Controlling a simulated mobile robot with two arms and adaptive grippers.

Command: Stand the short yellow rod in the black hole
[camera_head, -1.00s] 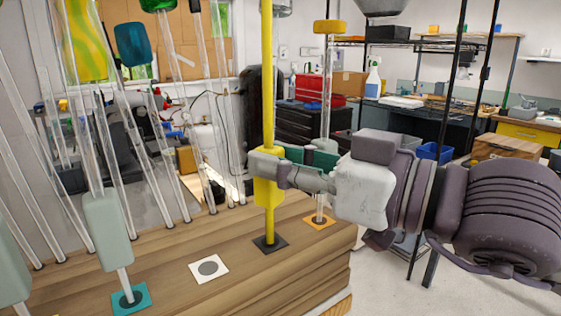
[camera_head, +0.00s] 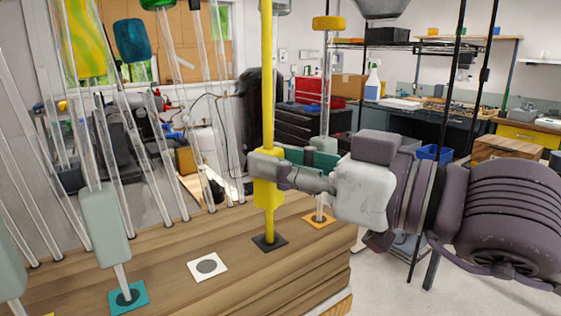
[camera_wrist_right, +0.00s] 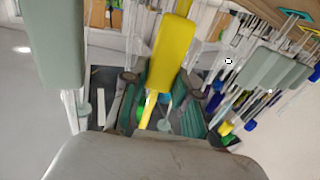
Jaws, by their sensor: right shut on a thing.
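The yellow rod (camera_head: 267,80) stands upright in the head view, with a thick yellow block (camera_head: 267,193) on its lower part. My right gripper (camera_head: 270,168) comes in from the right and is shut on the rod at this block. The rod's lower end meets the black square with the hole (camera_head: 274,246) on the wooden bench. I cannot tell how deep the end sits. The yellow block (camera_wrist_right: 172,50) also shows between the fingers in the right wrist view. My left gripper is not in view.
Near the black square are an orange square (camera_head: 320,220) with a clear rod, an empty white square (camera_head: 207,267) and a teal square (camera_head: 128,297) with a sage-blocked rod (camera_head: 106,225). Several tall clear rods stand along the bench's back left.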

